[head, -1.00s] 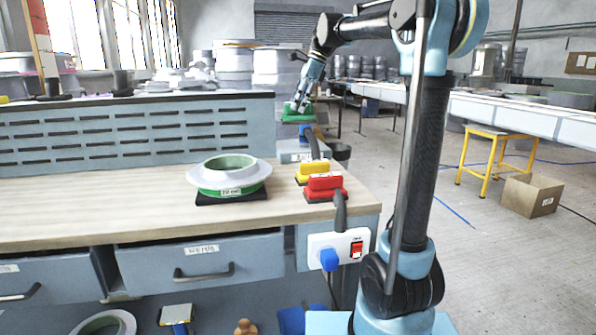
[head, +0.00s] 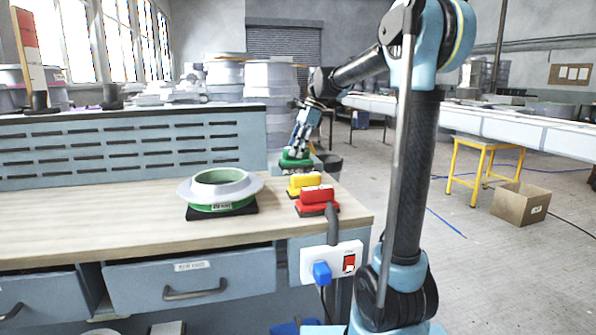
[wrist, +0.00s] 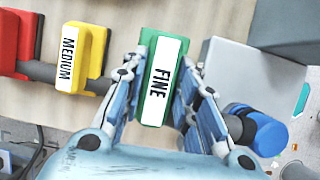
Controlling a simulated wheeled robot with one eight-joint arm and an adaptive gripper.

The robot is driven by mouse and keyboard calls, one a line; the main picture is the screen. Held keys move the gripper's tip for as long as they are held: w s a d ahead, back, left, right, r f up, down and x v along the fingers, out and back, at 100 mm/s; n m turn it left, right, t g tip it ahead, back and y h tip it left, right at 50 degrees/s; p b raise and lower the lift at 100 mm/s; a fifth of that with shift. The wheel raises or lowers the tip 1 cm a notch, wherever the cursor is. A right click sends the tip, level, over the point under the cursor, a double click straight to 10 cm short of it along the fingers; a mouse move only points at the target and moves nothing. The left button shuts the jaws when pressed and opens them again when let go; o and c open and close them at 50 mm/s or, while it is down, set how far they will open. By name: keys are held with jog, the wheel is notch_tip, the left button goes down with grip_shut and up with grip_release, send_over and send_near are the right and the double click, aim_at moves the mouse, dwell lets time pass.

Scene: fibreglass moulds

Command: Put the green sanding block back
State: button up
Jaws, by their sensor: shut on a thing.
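The green sanding block (head: 296,157) is between the fingers of my gripper (head: 298,150), at the back right end of the workbench in the head view. In the wrist view my gripper (wrist: 160,92) is shut on its sides, and its white label (wrist: 160,82) reads FINE. The yellow block (head: 304,184), labelled MEDIUM in the wrist view (wrist: 80,57), sits on the bench beside it. The red block (head: 316,198) sits in front of the yellow one. Whether the green block touches the bench is hard to tell.
A round mould (head: 219,190) stands on a black pad left of the blocks. A socket box (head: 331,262) with a blue plug is on the bench's front end. In the wrist view a grey box (wrist: 250,80) and a blue cylinder (wrist: 262,130) lie right of my gripper.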

aim_at(296, 163)
jog(key=shift+f, duration=2.9)
jog(key=o, duration=1)
jog(key=shift+f, duration=0.1)
jog(key=v, duration=1.2)
